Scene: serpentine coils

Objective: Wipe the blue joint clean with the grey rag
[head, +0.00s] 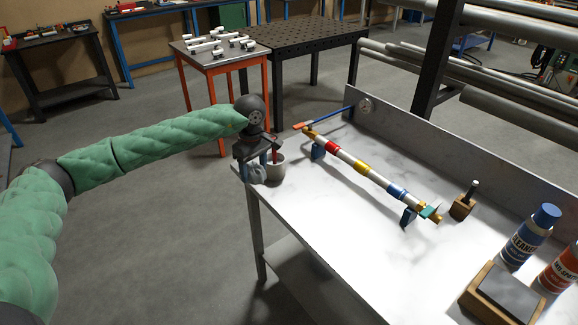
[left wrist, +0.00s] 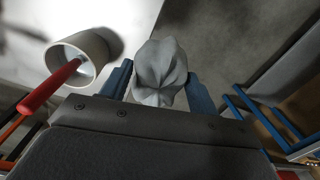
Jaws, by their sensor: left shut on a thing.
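The blue joint (head: 396,191) is a band near the right end of a white pipe with red and yellow bands, held on blue stands on the table. My left gripper (head: 257,164) is at the table's far left corner, well left of the blue joint. In the left wrist view its blue fingers (left wrist: 160,85) are shut on the grey rag (left wrist: 160,65), which is bunched up between them. The rag also shows under the gripper in the head view (head: 258,174). Any dirt on the joint is too small to tell. My right gripper is out of view.
A grey cup (head: 276,173) with a red-handled tool (left wrist: 46,88) stands beside the rag. The table front (head: 330,225) is clear.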

